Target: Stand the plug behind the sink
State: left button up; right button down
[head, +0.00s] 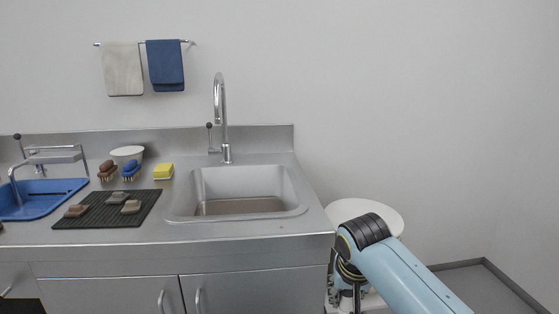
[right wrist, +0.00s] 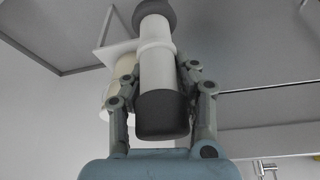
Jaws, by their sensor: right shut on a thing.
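The sink (head: 292,205) is a steel basin set in the counter, with a tall curved tap (head: 222,120) at its back. My right gripper (head: 346,295) is low in front of the counter's right end, partly hidden by its own arm. In the right wrist view its fingers (right wrist: 155,90) are shut on a white cylindrical thing (right wrist: 157,65) with a dark end and a collar. I cannot tell for sure whether this is the plug. No plug shows clearly on the counter. My left gripper is not in view.
A black ribbed mat (head: 90,219) with several small brown pieces lies left of the sink. A yellow sponge (head: 163,171), brushes (head: 131,170), a white bowl (head: 127,153) and a blue basin (head: 45,200) are also there. A round white table (head: 375,208) stands right of the counter.

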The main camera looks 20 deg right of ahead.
aim_at(277, 162)
jog(key=i+l+z, duration=0.1)
jog(key=l+z, duration=0.2)
jog(key=z, duration=0.15)
jog(key=i+l+z, duration=0.1)
jog(key=l+z, duration=0.3)
jog(key=i+l+z, duration=0.15)
jog(key=z, duration=0.3)
jog(key=i+l+z, duration=0.1)
jog(key=z, duration=0.35)
jog(key=i+l+z, duration=0.1)
jog(key=z, duration=0.35)
jog(key=i+l+u, duration=0.2)
jog(key=i+u, duration=0.1)
jog(key=u, duration=0.35)
jog(key=i+l+u, duration=0.1)
jog(key=u, duration=0.35)
jog(key=i+l+u, duration=0.1)
jog(key=u, duration=0.4)
jog(key=l+u, duration=0.25)
jog(key=u, duration=0.2)
